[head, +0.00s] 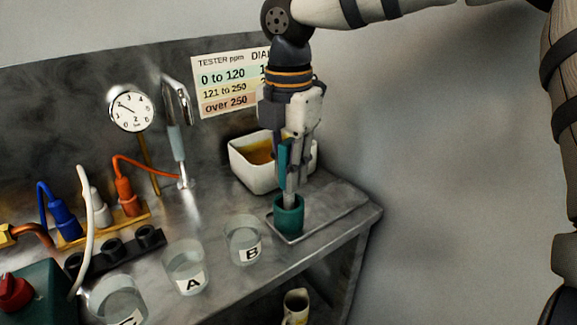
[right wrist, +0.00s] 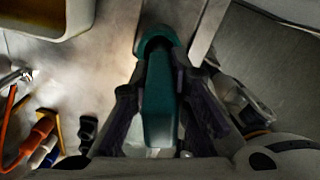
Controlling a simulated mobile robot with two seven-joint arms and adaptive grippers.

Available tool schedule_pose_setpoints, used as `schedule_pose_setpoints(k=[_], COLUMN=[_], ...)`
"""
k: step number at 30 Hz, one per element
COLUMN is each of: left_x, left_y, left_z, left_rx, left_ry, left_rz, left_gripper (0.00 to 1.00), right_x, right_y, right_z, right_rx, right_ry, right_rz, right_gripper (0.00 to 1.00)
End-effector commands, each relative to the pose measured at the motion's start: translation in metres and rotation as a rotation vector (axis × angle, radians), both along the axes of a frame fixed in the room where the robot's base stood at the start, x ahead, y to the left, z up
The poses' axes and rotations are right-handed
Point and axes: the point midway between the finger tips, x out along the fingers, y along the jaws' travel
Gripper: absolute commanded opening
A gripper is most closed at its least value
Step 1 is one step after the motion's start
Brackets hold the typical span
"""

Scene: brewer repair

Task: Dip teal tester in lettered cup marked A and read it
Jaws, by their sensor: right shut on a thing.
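The teal tester (head: 283,160) is upright in my right gripper (head: 291,178), at the bench's right end. In the right wrist view the tester (right wrist: 160,100) lies between the two fingers, which are shut on it. Its lower end is at the teal holder (head: 288,216); I cannot tell how far inside it is. The clear cup marked A (head: 186,262) stands on the bench to the left, apart from the gripper. The clear cup marked B (head: 243,236) stands between them. The tester's reading is not visible. My left gripper is not in view.
A white tub (head: 250,180) with amber contents stands behind the gripper. A tap (head: 178,140), a dial gauge (head: 131,110) and coloured plugs stand further left. Another lettered cup (head: 118,303) is cut off by the lower edge. A chart (head: 222,85) hangs behind.

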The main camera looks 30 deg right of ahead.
Motion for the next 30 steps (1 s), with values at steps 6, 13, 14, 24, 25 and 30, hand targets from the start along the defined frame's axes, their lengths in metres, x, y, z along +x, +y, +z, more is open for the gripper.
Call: schedule_pose_setpoints(k=[6,13,14,24,25,30], left_x=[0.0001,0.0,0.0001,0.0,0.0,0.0], left_y=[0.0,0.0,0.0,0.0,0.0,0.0], left_z=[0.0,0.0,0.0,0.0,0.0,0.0], left_rx=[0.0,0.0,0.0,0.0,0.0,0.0], left_ry=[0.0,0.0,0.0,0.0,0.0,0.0], left_rz=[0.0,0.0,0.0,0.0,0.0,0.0], left_gripper=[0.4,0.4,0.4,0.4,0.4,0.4], right_x=[0.0001,-0.0003,-0.0003,-0.0002,-0.0002,-0.0003], right_y=[0.0,0.0005,0.0005,0.0008,0.0008,0.0009], right_z=[0.0003,0.0002,0.0002,-0.0034,-0.004,-0.0072], right_rx=[0.0,-0.001,0.0,0.0,0.0,0.0], right_ry=[0.0,0.0,0.0,0.0,0.0,0.0], right_rz=[0.0,0.0,0.0,0.0,0.0,0.0], right_gripper=[0.0,0.0,0.0,0.0,0.0,0.0])
